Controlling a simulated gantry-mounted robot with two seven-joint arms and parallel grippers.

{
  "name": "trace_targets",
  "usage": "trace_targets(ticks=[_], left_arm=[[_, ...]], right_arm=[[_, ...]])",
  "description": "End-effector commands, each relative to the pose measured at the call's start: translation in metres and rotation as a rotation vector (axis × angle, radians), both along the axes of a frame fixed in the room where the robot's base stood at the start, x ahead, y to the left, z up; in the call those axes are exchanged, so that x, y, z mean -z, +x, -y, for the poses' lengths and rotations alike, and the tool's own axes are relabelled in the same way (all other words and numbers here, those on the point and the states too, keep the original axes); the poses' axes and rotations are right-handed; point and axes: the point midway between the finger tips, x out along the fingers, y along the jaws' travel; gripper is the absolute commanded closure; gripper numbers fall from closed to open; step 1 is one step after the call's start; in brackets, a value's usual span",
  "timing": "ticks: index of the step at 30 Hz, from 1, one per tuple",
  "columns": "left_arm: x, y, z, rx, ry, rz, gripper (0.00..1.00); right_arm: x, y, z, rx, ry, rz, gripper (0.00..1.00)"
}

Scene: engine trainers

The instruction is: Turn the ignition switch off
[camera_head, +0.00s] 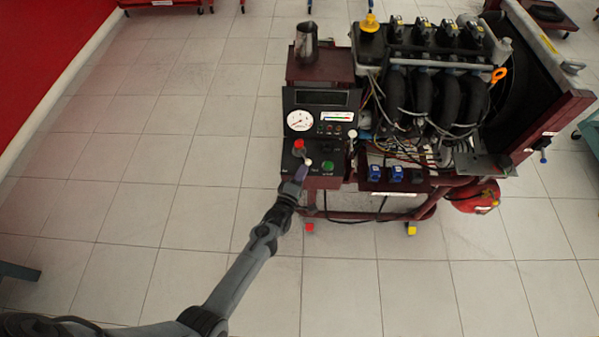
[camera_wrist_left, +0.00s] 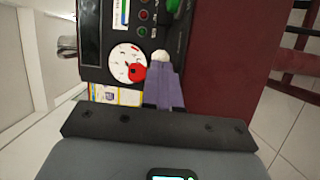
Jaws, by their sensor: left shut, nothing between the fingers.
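The control panel (camera_head: 287,128) of the engine trainer carries a red knob (camera_head: 299,144), a small white round knob (camera_head: 308,161) and a green round control (camera_head: 328,165). I cannot tell for certain which of these is the ignition switch, and its position cannot be read. My left gripper (camera_head: 301,173) is shut and empty, at the lower left of the panel, just below the white knob. In the left wrist view, the purple-grey fingers (camera_wrist_left: 161,82) point at the white knob (camera_wrist_left: 160,57), with the red knob (camera_wrist_left: 136,71) beside them. Whether they touch the white knob is unclear.
A white dial gauge (camera_head: 299,120) and a dark display (camera_head: 321,98) sit higher on the panel. A metal jug (camera_head: 306,42) stands above it. The engine (camera_head: 435,80) with hoses and wires is to the right. Open tiled floor (camera_head: 150,200) lies left.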

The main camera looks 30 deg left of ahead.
Motion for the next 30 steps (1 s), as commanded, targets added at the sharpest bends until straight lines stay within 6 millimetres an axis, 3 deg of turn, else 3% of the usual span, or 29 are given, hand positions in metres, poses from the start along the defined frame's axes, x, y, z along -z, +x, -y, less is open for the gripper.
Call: trace_targets(ticks=[30], left_arm=[[-0.0007, 0.0037, 0.007, 0.001, -0.001, 0.0, 1.0]], right_arm=[[-0.0013, 0.0, -0.0007, 0.002, 0.003, 0.0, 0.58]])
